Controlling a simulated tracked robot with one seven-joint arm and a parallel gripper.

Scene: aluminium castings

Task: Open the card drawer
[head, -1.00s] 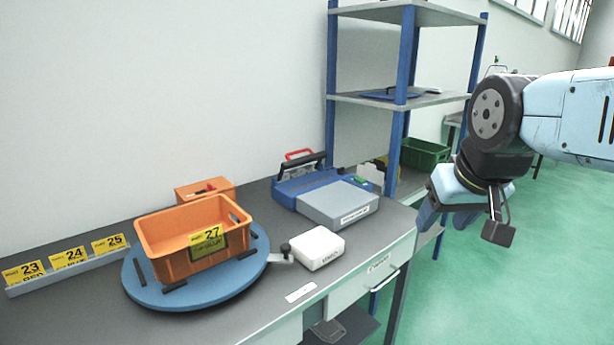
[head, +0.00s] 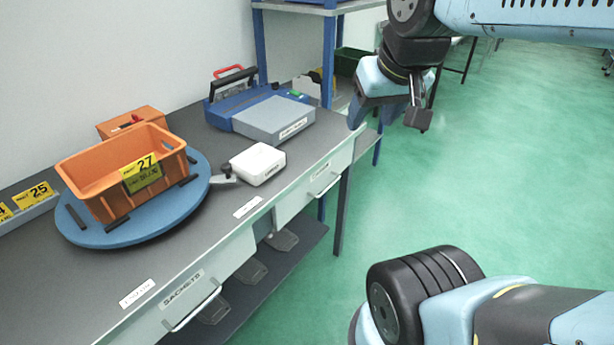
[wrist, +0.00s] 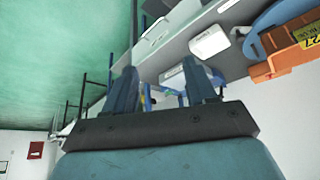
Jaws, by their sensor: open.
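Two pale drawers hang under the grey bench top, both closed. The nearer one (head: 190,300) has a label reading SACHETS and a bar handle. The farther one (head: 312,183), at the bench's right end, has a bar handle (head: 324,186) and a label too small to read now, so I cannot confirm which is the card drawer. My gripper (head: 380,108) hangs in the air to the right of the farther drawer, apart from it. In the wrist view my gripper (wrist: 158,72) has its two fingers spread with nothing between them; the bench shows beyond them.
On the bench stand an orange bin (head: 110,190) on a blue turntable (head: 75,228), a white box (head: 257,164) and a blue-grey device (head: 275,120). A blue-posted shelf (head: 330,50) stands behind the bench's end.

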